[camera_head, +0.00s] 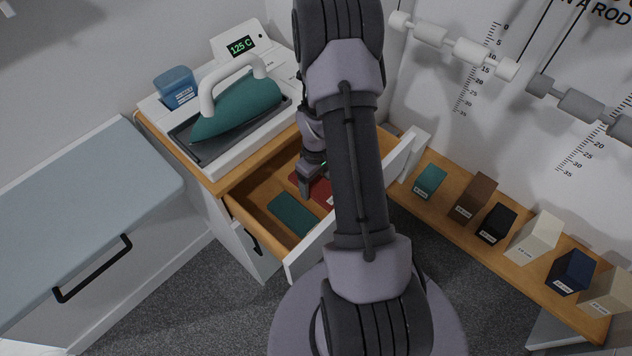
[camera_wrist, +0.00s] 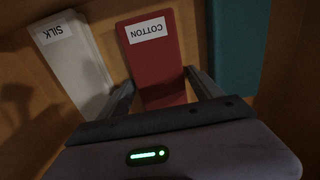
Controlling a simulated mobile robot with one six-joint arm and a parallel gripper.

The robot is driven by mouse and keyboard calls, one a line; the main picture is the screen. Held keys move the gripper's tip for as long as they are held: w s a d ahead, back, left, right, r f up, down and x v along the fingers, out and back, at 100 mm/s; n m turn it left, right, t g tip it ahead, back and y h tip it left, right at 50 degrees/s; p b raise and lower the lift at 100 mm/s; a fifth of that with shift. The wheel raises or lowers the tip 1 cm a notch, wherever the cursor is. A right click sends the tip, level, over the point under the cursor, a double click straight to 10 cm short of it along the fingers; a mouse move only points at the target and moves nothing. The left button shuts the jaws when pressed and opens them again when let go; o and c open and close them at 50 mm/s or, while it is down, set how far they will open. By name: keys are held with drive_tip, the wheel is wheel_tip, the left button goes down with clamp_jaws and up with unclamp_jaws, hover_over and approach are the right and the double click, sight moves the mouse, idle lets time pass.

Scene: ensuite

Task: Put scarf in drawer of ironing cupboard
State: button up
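The ironing cupboard's drawer (camera_head: 257,229) is pulled open. A red folded piece (camera_wrist: 155,70) with a COTTON label lies in it; part of it also shows in the head view (camera_head: 322,191). My gripper (camera_wrist: 160,80) is down in the drawer, one fingertip at each long side of the red piece; whether they press on it I cannot tell. A white piece (camera_wrist: 70,60) labelled SILK lies to its left in the wrist view, and a teal piece (camera_wrist: 238,45) to its right. None is labelled as the scarf.
A shelf (camera_head: 455,226) with several coloured blocks is at right. A grey-blue board (camera_head: 85,195) is at left.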

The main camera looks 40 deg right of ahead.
drive_tip(key=shift+o, duration=0.5)
drive_tip(key=shift+r, duration=0.1)
wheel_tip(320, 180, up, 12)
drive_tip(key=p, duration=0.6)
wheel_tip(320, 180, up, 11)
drive_tip(key=m+t, duration=0.1)
hover_over(316, 184)
drive_tip(key=w+a, duration=0.2)
drive_tip(key=a, duration=0.4)
drive_tip(key=a+r+m+t, duration=0.1)
drive_tip(key=a+r, duration=0.4)
drive_tip(key=r, duration=0.1)
drive_tip(key=s+a+r+m+t+y, duration=0.2)
drive_tip(key=s+a+r+m+t, duration=0.1)
drive_tip(key=s+a+r, duration=0.9)
drive_tip(key=s+a, duration=0.2)
drive_tip(key=a, duration=0.2)
drive_tip(key=shift+s+a+t, duration=0.15)
drive_tip(key=shift+s+t, duration=0.1)
drive_tip(key=shift+t, duration=0.15)
